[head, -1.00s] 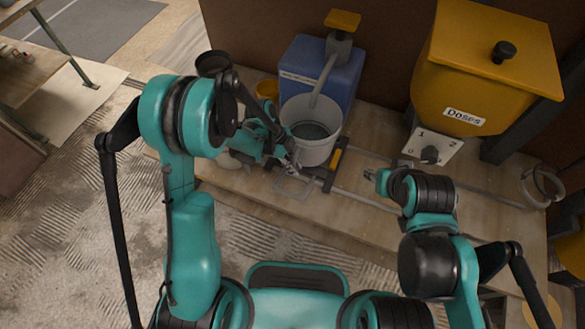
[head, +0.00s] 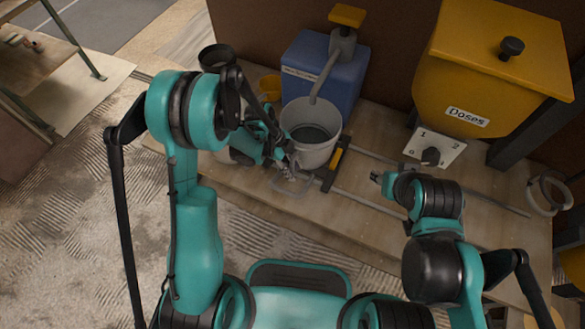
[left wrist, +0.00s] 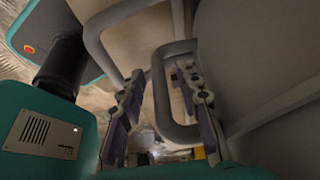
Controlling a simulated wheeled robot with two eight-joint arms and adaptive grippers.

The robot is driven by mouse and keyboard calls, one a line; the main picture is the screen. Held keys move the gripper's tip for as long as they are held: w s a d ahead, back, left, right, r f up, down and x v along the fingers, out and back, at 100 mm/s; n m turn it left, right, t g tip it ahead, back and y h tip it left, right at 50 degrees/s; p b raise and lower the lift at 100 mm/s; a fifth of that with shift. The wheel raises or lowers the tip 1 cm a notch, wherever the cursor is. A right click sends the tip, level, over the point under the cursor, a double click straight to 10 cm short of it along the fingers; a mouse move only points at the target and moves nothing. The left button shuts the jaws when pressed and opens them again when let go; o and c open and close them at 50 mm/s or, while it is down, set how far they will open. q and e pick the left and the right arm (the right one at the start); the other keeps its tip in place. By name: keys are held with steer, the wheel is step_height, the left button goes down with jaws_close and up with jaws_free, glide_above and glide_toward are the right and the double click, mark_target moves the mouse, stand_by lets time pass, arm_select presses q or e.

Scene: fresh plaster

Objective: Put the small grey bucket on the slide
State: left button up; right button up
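The small grey bucket (head: 312,152) stands upright on the bench under the blue tank's spout, with dark contents inside. Its pale wall (left wrist: 255,60) fills the right of the left wrist view. A grey handle loop (left wrist: 160,95) hangs out from it. My left gripper (head: 290,168) is at the bucket's front left. In the left wrist view its fingers (left wrist: 158,102) are apart, with one bar of the loop between them; I see no clear grip. The slide's rails (head: 365,198) run right from a dark, yellow-edged piece (head: 338,160) beside the bucket. My right gripper (head: 377,178) is over the rails, its fingers too small to read.
The blue tank (head: 310,75) with a yellow-topped pump stands behind the bucket. A yellow hopper marked "Doses" (head: 490,70) and its dial plate (head: 437,148) are at the right. A dark pot (head: 216,57) and yellow bucket (head: 270,84) stand left. The bench's front right is mostly clear.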

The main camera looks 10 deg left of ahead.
arm_select(q)
steer(key=shift+r, duration=0.25)
steer(key=s+a+r+n+t+y+p, duration=0.1)
steer(key=a+r+n+p, duration=0.15)
steer(key=r, duration=0.55)
steer(key=s+a+r+n+t+p, duration=0.1)
steer(key=s+a+r+n+t, duration=0.2)
steer(key=r, duration=0.4)
steer(key=a+r+n+y+p, duration=0.1)
steer(key=a+r+n+p, duration=0.1)
steer(key=r+n, duration=0.45)
steer(key=s+a+r+n+t+y, duration=0.2)
steer(key=s+a+r+n+t, duration=0.2)
steer(key=s+r+n, duration=0.2)
steer(key=s+n, duration=0.2)
steer(key=n, duration=0.1)
steer(key=shift+n, duration=0.3)
